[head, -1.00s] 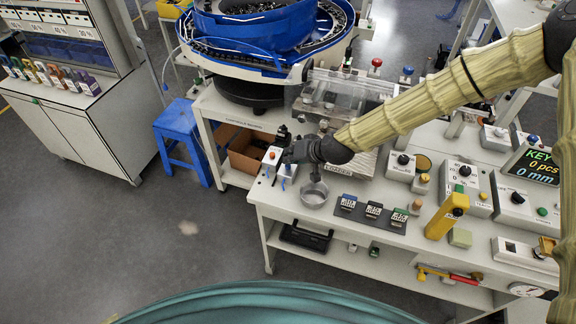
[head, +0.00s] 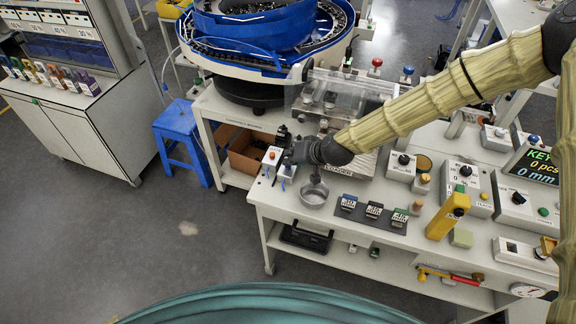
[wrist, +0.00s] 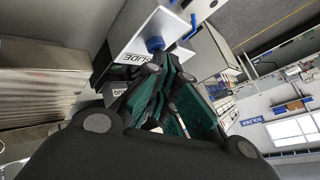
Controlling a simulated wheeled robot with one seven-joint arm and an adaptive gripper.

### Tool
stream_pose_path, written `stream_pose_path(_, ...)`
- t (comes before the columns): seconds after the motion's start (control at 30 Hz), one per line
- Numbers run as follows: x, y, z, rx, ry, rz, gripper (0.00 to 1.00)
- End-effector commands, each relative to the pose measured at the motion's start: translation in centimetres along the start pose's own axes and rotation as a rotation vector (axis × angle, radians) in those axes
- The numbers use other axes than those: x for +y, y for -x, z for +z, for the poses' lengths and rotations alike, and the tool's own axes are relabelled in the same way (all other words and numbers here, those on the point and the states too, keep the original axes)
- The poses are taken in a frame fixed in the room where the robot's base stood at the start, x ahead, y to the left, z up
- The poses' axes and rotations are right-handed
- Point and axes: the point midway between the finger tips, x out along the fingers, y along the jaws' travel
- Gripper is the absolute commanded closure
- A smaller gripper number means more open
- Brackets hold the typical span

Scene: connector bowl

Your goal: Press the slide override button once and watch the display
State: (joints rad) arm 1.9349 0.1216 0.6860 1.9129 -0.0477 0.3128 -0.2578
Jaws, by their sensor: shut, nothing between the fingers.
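The slide box is a small white box (head: 285,174) at the left end of the bench, with a blue button on top. In the wrist view its face reads SLIDE, and the blue button (wrist: 155,44) stands out close to my fingertips. My gripper (head: 287,157) is over this corner of the bench and partly hides the box. In the wrist view my gripper (wrist: 168,72) has its green-padded fingers shut with nothing held. I cannot tell whether a fingertip touches the button. The display (head: 540,164) at the right reads KEY, 0 pcs, 0 mm.
A similar box with an orange button (head: 272,155) stands just behind. A metal cup (head: 314,192) and a dark mat with several small labelled blocks (head: 374,211) lie in front. The blue bowl feeder (head: 250,30) stands behind.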

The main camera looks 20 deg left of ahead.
Motion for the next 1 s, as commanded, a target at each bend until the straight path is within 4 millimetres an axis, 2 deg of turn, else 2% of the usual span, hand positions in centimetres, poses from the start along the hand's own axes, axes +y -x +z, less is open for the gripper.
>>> stream_pose_path(0.63, 0.18, -0.24, 0.21, -0.001, 0.000, 0.000, 1.00)
stream_pose_path(1.0, -0.49, 0.70, -0.54, 0.000, 0.000, 0.000, 1.00)
